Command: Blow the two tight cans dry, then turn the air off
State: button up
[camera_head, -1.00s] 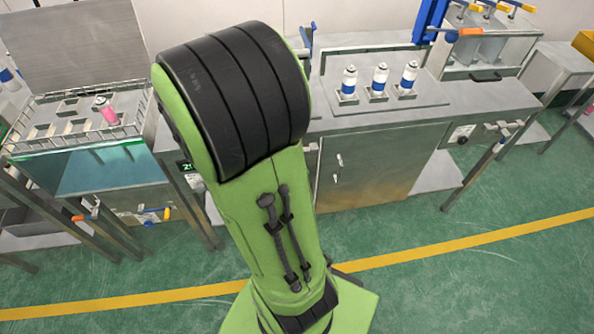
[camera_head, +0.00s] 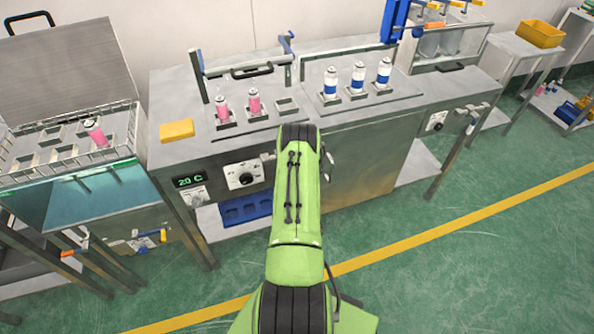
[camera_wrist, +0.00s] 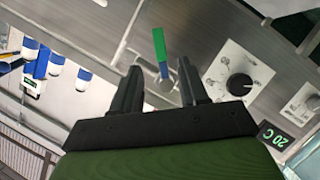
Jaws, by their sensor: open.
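Two pink cans stand upright in holders on the middle bench, the left one (camera_head: 222,109) and the right one (camera_head: 254,102), beside an empty holder. Three blue-and-white cans (camera_head: 358,78) stand on the plate to their right. Another pink can (camera_head: 96,132) leans in the bath's rack. I cannot tell which cans are tight or wet. In the wrist view, my gripper (camera_wrist: 160,84) is open and empty at the bench's front panel. A green-and-blue strip (camera_wrist: 160,52), perhaps a valve lever, shows beyond and between its fingers. My arm hides the gripper in the head view.
A control dial (camera_head: 246,178) and a 20 C display (camera_head: 189,181) sit on the bench front, close to my gripper. A yellow block (camera_head: 176,130) lies on the bench's left end. A blue tray (camera_head: 246,209) sits below. A cabinet handle (camera_head: 328,165) is just right of my arm.

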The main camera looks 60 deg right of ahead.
jog(key=x, duration=1.1)
jog(key=shift+d, duration=0.15)
jog(key=shift+w, duration=0.1)
jog(key=shift+c, duration=0.2)
grip_shut()
